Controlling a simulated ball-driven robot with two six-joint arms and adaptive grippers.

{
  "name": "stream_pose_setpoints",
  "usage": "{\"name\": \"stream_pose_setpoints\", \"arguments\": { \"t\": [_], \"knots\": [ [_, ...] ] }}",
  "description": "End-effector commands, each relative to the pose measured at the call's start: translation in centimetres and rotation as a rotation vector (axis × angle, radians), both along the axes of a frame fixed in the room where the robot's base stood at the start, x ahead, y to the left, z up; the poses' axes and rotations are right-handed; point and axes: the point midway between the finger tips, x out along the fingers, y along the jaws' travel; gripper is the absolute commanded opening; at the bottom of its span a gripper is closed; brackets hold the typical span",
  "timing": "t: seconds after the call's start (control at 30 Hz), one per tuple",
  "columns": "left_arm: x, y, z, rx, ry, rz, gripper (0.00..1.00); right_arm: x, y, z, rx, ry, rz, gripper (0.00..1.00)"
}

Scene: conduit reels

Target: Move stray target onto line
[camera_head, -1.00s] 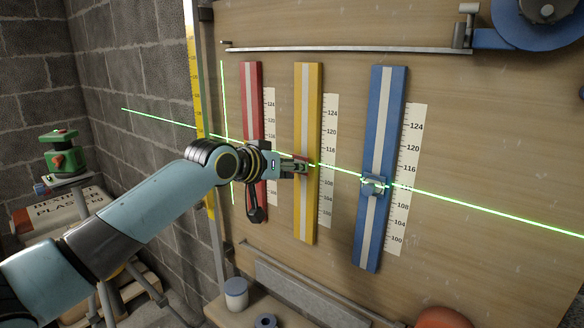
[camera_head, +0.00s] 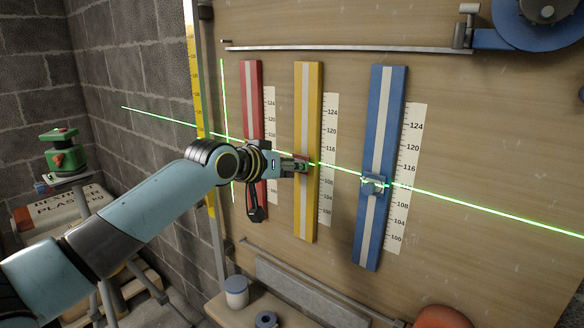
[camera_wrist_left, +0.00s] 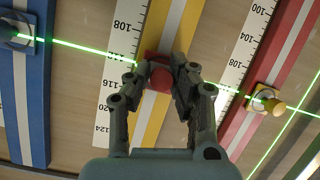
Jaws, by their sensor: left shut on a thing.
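My left gripper (camera_head: 296,165) is shut on a red target at the yellow rail (camera_head: 306,210). In the left wrist view the red target (camera_wrist_left: 160,79) shows between the fingers, partly hidden by them. The green laser line (camera_head: 440,199) runs across the rails and meets the yellow rail at about the target's height. The fingers hide its exact crossing on the target. A blue target (camera_head: 374,186) sits on the blue rail (camera_head: 382,110) with the line across it. In the left wrist view a yellow-knobbed target (camera_wrist_left: 265,100) sits on the red rail (camera_wrist_left: 237,134), with the line across it.
Printed scales (camera_head: 407,170) stand beside the rails on the wooden board. A green laser device (camera_head: 61,155) stands at the left. A metal bar (camera_head: 350,48) runs above the rails.

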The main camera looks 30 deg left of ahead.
Motion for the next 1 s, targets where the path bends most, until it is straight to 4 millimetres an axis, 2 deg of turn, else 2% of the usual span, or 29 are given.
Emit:
{"name": "stream_pose_setpoints", "arguments": {
  "t": [1.0],
  "knots": [
    [0.88, -0.07, -0.03, -0.001, 0.000, 0.000, 0.00, -0.01, 0.33, -0.37, 0.004, 0.000, -0.002, 0.00]
  ]
}}
